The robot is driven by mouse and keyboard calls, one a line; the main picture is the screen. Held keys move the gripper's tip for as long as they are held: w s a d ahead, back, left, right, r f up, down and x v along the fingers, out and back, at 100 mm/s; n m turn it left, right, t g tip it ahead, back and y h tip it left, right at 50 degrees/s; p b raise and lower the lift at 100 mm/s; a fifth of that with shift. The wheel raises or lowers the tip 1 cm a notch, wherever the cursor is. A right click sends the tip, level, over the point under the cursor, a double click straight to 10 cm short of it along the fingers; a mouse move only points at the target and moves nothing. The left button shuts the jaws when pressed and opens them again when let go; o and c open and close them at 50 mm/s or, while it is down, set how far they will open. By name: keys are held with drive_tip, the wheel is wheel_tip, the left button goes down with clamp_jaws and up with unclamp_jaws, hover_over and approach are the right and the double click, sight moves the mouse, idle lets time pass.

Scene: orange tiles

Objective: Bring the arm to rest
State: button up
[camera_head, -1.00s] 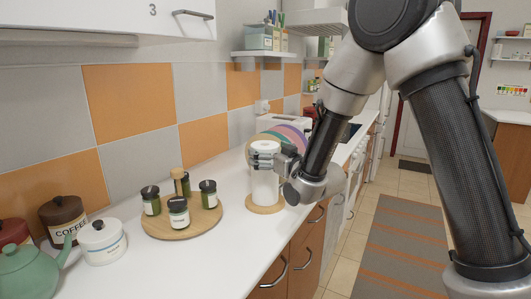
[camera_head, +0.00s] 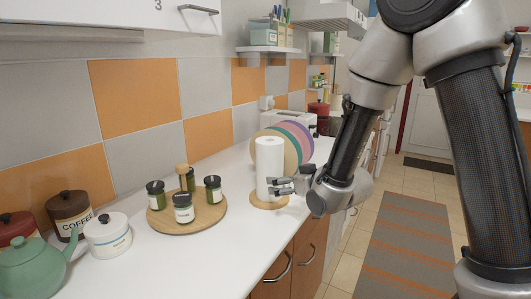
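My gripper (camera_head: 274,186) is at the right side of a white paper towel roll (camera_head: 268,158) on the counter. Its two fingers are spread apart with nothing held between them. The fingertips overlap the lower right edge of the roll in the picture; I cannot tell whether they touch it. The roll stands upright on a round wooden base (camera_head: 266,203). My arm reaches in from the right, bent at the elbow, with the wrist over the counter's front edge.
A round wooden tray (camera_head: 207,221) with several green jars (camera_head: 183,208) stands left of the roll. Colored plates (camera_head: 297,138) stand behind it. A teapot (camera_head: 32,267), a coffee canister (camera_head: 70,213) and a white pot (camera_head: 107,236) are at left. The floor with a striped rug (camera_head: 410,240) is clear.

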drive_tip(key=f, duration=0.1)
drive_tip(key=s+d+f+g+h, duration=0.1)
drive_tip(key=f, duration=0.1)
drive_tip(key=s+f+g, duration=0.1)
drive_tip(key=f, duration=0.1)
drive_tip(key=shift+s+d+h, duration=0.2)
drive_tip(key=shift+d+h, duration=0.2)
drive_tip(key=s+d+m+g+h, duration=0.1)
drive_tip(key=s+d+g+h, duration=0.3)
drive_tip(key=s+d, duration=0.5)
drive_tip(key=s+d+r+m+g+h, duration=0.1)
drive_tip(key=s+d+r+m, duration=0.4)
drive_tip(key=s+d+r, duration=1.1)
drive_tip(key=s, duration=0.3)
drive_tip(key=shift+s+g, duration=0.15)
drive_tip(key=shift+g, duration=0.15)
